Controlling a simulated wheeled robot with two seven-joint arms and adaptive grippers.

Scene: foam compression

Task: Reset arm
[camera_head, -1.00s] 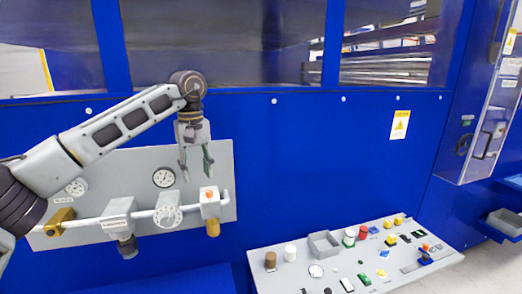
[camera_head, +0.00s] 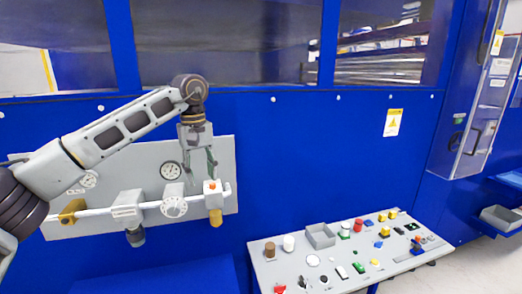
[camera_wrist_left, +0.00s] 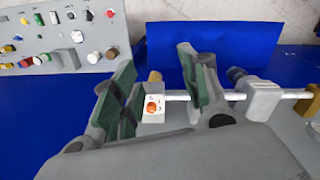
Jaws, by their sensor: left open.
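My left gripper (camera_head: 198,168) hangs from the arm that comes in from the left, fingers pointing down, in front of the grey wall panel (camera_head: 215,152). It is open and empty. Its tips are just above and left of a small grey box with an orange button (camera_head: 212,187) on the panel's pipe. In the left wrist view my left gripper (camera_wrist_left: 158,92) shows its green-padded fingers spread apart, with the orange button (camera_wrist_left: 153,105) seen between them. Contact with the box cannot be told. My right arm and gripper are not in view.
The panel carries a round gauge (camera_head: 170,171), a round dial (camera_head: 174,203) and a yellow fitting (camera_head: 72,210). A sloped control desk (camera_head: 305,262) with several buttons stands at lower right. A grey bin (camera_head: 502,219) is at far right. The blue wall (camera_head: 300,150) between is clear.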

